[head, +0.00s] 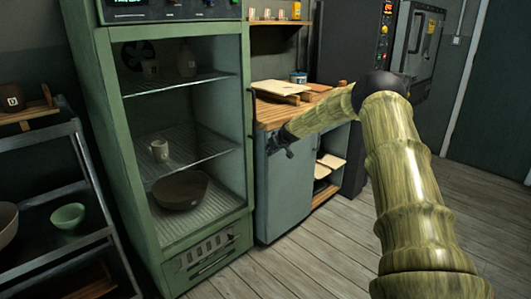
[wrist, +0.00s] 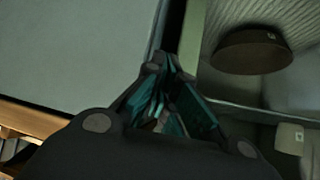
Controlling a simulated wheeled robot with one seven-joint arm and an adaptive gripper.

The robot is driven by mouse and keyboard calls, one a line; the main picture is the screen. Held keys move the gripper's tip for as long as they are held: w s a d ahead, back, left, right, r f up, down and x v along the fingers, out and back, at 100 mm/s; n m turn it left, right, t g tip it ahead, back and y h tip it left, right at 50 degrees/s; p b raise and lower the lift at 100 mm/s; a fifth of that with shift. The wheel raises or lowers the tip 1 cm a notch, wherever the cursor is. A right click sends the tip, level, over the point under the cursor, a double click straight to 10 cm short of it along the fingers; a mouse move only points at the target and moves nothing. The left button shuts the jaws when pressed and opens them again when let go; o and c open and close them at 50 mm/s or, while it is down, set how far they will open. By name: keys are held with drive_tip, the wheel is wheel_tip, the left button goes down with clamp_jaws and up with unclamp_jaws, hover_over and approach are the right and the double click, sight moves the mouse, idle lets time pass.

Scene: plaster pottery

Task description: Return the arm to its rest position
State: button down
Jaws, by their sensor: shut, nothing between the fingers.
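My arm (head: 405,170) reaches up from the lower right, bends at a dark joint and extends left. My gripper (head: 274,150) is at its end, in front of the blue-grey cupboard (head: 297,190) and near the right edge of the green drying cabinet (head: 95,120). In the wrist view my gripper (wrist: 168,62) has its fingers shut, with nothing held. The task names no other object.
The green cabinet holds a brown bowl (head: 180,190) and a pale mug (head: 159,151). A wooden worktop (head: 268,113) carries boards. A dark shelf rack (head: 35,160) stands left. The wooden floor (head: 320,245) in front is clear.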

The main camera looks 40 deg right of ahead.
drive_tip(key=v, duration=0.4)
drive_tip(key=shift+d+r, duration=0.15)
drive_tip(key=shift+d, duration=0.05)
